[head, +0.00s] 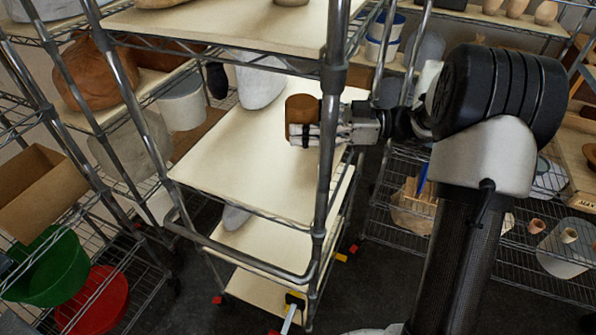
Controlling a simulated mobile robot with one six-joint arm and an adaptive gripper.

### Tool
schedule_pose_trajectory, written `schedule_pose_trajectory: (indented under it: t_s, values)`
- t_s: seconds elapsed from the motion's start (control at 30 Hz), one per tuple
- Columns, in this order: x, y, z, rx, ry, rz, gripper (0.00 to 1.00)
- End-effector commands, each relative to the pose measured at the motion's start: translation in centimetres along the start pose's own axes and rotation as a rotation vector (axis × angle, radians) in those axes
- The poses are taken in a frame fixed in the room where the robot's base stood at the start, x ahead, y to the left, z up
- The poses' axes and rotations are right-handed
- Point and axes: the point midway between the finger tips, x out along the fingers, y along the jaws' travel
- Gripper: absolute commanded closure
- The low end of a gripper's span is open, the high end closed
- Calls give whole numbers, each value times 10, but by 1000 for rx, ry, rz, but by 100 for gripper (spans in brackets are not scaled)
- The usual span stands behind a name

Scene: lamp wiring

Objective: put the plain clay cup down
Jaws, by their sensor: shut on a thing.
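The plain clay cup (301,110) is a small brown cylinder, upright in the head view. My gripper (312,133) reaches in from the right between the posts of a wire rack cart. The cup is over the right side of the cart's pale middle shelf (235,170). I cannot tell whether its base touches the shelf or hangs above it. A metal post of the cart covers part of my gripper.
The cart's front-right post (325,180) stands close to my gripper. The upper shelf (230,25) is above. A white vessel (260,80) stands at the back of the middle shelf; its front is bare. Green (48,268) and red (95,300) basins are at left.

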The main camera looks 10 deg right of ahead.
Motion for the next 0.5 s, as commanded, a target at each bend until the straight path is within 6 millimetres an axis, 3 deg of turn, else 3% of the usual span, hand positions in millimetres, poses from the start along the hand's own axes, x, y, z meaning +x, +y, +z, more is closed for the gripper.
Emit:
schedule_pose_trajectory:
  t_s: [0.03, 0.2, 0.33, 0.5]
  values:
    - [0, 0, 17, 4, 2, 1, 77]
    - [0, 0, 60, 3, 2, -1, 77]
    - [0, 0, 81, 0, 1, 0, 77]
    - [0, 0, 91, -1, 0, 0, 77]
